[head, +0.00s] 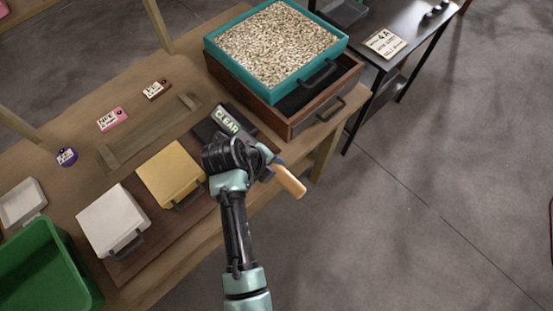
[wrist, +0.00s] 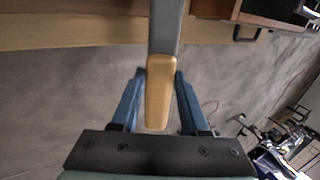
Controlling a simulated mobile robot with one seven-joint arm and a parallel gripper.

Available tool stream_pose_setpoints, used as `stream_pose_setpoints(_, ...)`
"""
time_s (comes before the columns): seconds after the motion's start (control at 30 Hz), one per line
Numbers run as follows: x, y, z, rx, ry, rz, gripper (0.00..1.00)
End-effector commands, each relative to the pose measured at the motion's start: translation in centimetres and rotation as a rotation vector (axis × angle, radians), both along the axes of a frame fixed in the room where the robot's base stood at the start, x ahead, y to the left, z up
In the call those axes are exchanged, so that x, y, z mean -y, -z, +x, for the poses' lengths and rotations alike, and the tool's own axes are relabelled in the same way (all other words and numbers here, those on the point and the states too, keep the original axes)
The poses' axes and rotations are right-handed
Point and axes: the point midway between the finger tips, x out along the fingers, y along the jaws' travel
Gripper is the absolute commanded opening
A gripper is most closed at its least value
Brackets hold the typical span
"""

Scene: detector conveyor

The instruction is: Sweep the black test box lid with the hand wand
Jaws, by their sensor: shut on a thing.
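The hand wand has an orange handle (head: 290,182) and a grey shaft; the handle (wrist: 159,95) and shaft (wrist: 165,28) also show in the wrist view. My gripper (head: 268,163) is shut on the handle, with one finger on each side in the wrist view (wrist: 159,76). The wand points up-left over the bench. A panel reading CLEAR (head: 227,121) lies in line with it, over the black test box (head: 205,131). My wrist and the wand hide much of that box. I cannot tell whether the wand touches the lid.
A yellow box (head: 171,173) and a white box (head: 112,219) stand left of the black one. A teal tray of pale pellets (head: 337,52) sits on a wooden drawer unit (head: 318,113) close at the right. A green bin (head: 45,262) is at lower left. Open floor lies right.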

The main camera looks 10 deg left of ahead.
Motion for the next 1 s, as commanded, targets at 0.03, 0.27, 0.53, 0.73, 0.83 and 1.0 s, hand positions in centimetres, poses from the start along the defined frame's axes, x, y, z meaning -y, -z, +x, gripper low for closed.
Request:
stream_pose_setpoints(0.03, -0.3, -0.2, -0.3, 0.001, -0.003, 0.000, 0.00)
stream_pose_setpoints(0.27, -1.5, -0.2, -1.7, 0.004, -0.002, 0.000, 0.00)
stream_pose_setpoints(0.53, -2.8, -0.3, -3.4, 0.003, -0.003, 0.000, 0.00)
stream_pose_setpoints(0.73, -2.6, -0.1, -3.1, 0.005, 0.002, 0.000, 0.00)
stream_pose_setpoints(0.83, -2.0, 0.0, -2.5, 0.004, 0.002, 0.000, 0.00)
stream_pose_setpoints(1.0, -1.3, 0.0, -1.6, 0.004, 0.002, -0.001, 0.00)
